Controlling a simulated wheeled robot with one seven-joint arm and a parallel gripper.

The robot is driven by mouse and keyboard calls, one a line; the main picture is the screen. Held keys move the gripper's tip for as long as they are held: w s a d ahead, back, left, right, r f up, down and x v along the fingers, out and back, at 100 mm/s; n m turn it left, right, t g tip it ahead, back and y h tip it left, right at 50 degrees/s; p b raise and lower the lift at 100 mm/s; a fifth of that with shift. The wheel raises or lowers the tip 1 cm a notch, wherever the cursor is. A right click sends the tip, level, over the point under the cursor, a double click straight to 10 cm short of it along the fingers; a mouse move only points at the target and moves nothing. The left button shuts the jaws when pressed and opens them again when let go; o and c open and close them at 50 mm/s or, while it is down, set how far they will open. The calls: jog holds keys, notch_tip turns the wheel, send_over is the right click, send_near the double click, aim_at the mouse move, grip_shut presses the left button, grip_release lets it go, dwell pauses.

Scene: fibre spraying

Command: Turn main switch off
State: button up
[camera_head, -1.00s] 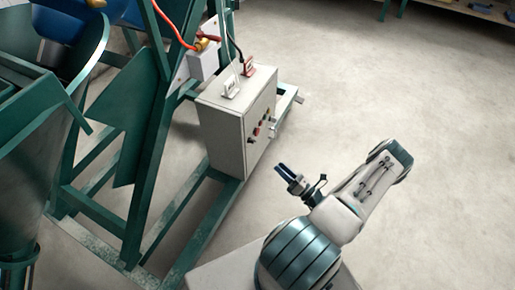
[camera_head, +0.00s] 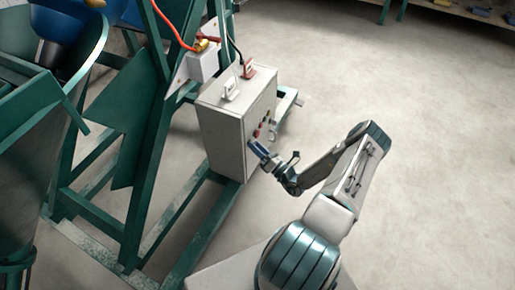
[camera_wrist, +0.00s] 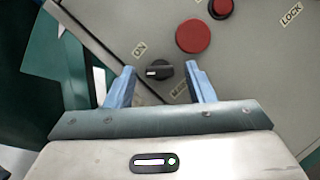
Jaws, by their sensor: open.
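The main switch is a black rotary knob (camera_wrist: 159,70) with a white mark on the grey panel of the control box (camera_head: 224,131). In the wrist view an "ON" label is at its upper left, and a partly hidden label is below it. My gripper (camera_wrist: 160,82) is open, with one blue finger on each side of the knob; I cannot tell whether they touch it. In the head view my gripper (camera_head: 257,150) is at the front panel's near lower part and hides the knob.
A large red button (camera_wrist: 193,36) and a smaller red button (camera_wrist: 221,8) are beside the knob, with a "LOCK" label (camera_wrist: 291,14) at the right. The green steel frame (camera_head: 150,150) stands left of the box. The floor (camera_head: 430,150) at the right is clear.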

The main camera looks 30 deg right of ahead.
jog(key=c, duration=1)
jog(key=shift+w+d+f+n+g+y+b, duration=0.1)
jog(key=shift+n+g+y+b, duration=0.45)
jog(key=shift+n, duration=1.45)
jog(key=shift+d+f+n+g+y+b, duration=0.1)
jog(key=shift+n+y+b, duration=0.6)
jog(key=shift+n+y, duration=0.95)
jog(key=shift+w+d+n+g+y+b, duration=0.1)
jog(key=shift+n+g+y+b, duration=0.3)
jog(key=shift+n, duration=1.95)
jog(key=shift+y, duration=0.3)
